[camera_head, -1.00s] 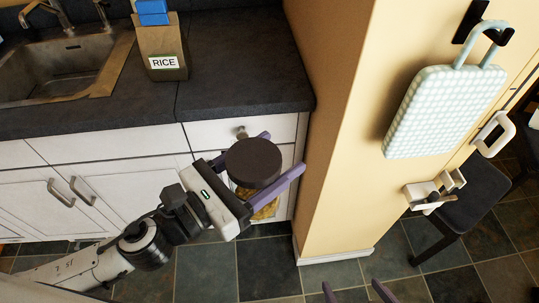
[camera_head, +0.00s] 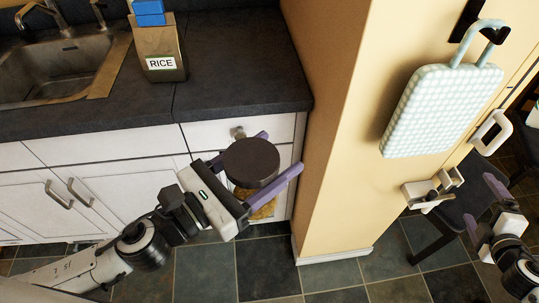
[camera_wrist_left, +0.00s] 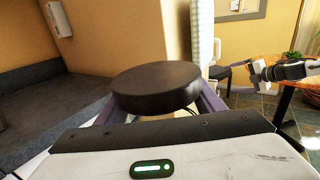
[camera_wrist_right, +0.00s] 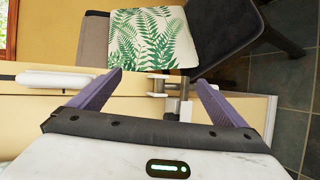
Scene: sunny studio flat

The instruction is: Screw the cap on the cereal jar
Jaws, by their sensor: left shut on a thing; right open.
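The cap (camera_head: 250,162) is a dark round disc. It lies over the top of the cereal jar (camera_head: 262,207), which shows only as a strip of clear wall with yellow cereal below it. My left gripper (camera_head: 283,154) is shut on the jar, with its purple fingers on both sides just under the cap. The cap also fills the middle of the left wrist view (camera_wrist_left: 157,88). Whether its thread is engaged is hidden. My right gripper (camera_head: 482,204) is open and empty at the right, well away from the jar.
A rice bag (camera_head: 162,55) with a blue top stands on the dark counter (camera_head: 240,80) by the sink (camera_head: 60,68). A yellow wall (camera_head: 345,110) carries a checked board (camera_head: 443,108) and a pale hook rack (camera_head: 432,190). A dark chair (camera_head: 440,232) stands behind my right gripper.

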